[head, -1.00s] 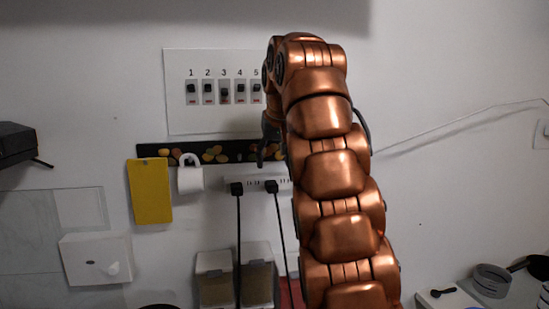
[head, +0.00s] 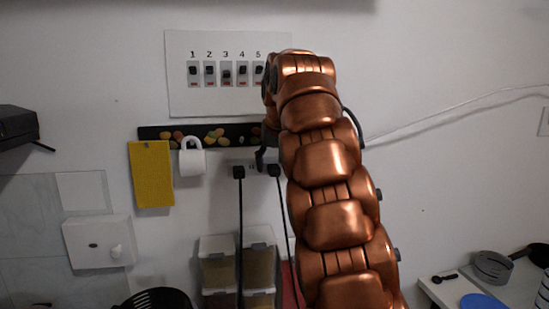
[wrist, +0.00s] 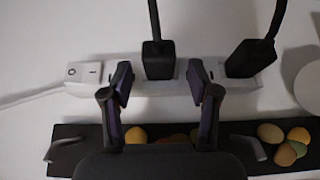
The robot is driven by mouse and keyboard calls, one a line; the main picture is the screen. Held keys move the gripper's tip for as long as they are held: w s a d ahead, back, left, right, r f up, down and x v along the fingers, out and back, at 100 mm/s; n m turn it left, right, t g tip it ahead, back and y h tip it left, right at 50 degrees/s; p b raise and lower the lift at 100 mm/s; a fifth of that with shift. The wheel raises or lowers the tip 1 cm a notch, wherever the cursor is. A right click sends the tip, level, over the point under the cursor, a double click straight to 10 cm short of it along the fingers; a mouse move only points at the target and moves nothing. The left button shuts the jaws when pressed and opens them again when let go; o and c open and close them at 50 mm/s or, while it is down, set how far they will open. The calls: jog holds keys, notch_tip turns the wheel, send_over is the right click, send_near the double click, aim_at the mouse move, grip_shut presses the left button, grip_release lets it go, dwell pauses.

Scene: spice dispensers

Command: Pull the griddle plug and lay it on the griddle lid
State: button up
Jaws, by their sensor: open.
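Two black plugs sit in a white power strip on the wall. In the head view one plug (head: 239,172) is on the left and the other (head: 274,171) is beside my arm; both cords hang down. In the wrist view, which is upside down to the head view, my gripper (wrist: 160,82) is open, with one finger on each side of the middle plug (wrist: 158,62). Contact cannot be told. The other plug (wrist: 250,58) is outside the right finger. The power strip (wrist: 178,90) is partly covered by the fingers. I cannot identify the griddle or its lid in these views.
A numbered switch panel (head: 215,100) is above. Food containers (head: 217,262) stand below.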

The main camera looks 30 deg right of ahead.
jog(key=shift+f, duration=0.15)
grip_shut()
dwell(0.9)
